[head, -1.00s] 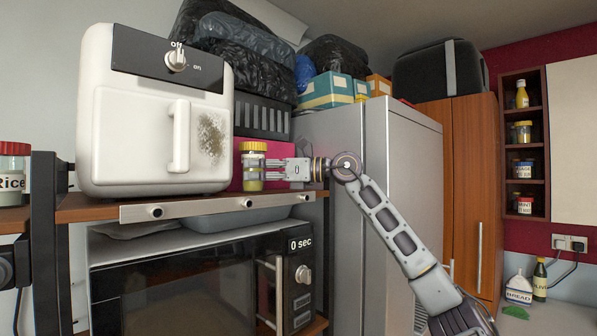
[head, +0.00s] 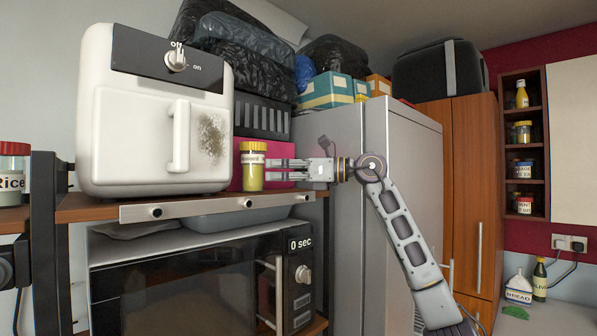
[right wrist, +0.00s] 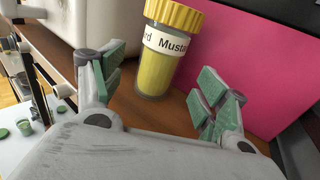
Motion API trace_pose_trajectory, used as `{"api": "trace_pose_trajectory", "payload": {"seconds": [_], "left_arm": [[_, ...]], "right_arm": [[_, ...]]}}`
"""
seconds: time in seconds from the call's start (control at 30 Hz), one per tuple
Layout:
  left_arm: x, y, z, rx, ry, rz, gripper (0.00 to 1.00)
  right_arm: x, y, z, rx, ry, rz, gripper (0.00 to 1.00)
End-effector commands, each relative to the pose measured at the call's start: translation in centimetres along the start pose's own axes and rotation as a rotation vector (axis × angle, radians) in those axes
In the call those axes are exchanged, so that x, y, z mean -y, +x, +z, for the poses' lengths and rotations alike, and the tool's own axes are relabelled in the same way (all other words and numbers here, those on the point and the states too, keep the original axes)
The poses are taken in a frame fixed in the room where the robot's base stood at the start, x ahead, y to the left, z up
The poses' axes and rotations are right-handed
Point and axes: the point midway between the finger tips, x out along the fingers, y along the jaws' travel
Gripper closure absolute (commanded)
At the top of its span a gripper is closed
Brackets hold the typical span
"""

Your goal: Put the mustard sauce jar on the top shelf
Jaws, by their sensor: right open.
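The mustard sauce jar (head: 252,167), with a yellow lid and a white label, stands upright on the wooden top shelf (head: 90,208), right of the white air fryer. In the right wrist view the jar (right wrist: 165,50) shows the label "Mustard" and stands just beyond the fingertips. My right gripper (head: 268,170) is to the right of the jar, open and empty, its fingers pointing at the jar. In the right wrist view its green-padded fingers (right wrist: 160,85) are spread apart with the jar clear of them. My left gripper is not in view.
The air fryer (head: 150,120) stands close left of the jar. A pink panel (head: 240,150) is behind the jar. A microwave (head: 190,280) sits below the shelf. The grey fridge (head: 390,150) is to the right. A rice jar (head: 14,165) stands at far left.

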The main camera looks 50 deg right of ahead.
Motion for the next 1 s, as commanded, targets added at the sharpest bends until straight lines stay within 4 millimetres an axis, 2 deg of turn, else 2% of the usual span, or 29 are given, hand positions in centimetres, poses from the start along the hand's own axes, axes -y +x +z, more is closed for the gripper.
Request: {"api": "trace_pose_trajectory", "payload": {"seconds": [0.5, 1.0], "left_arm": [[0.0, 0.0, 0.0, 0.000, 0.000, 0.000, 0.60], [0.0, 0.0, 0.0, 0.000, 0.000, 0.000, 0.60]], "right_arm": [[0.0, -4.3, 0.0, 0.000, 0.000, 0.000, 0.26], [0.0, -4.9, 0.0, 0.000, -0.001, 0.000, 0.26]]}}
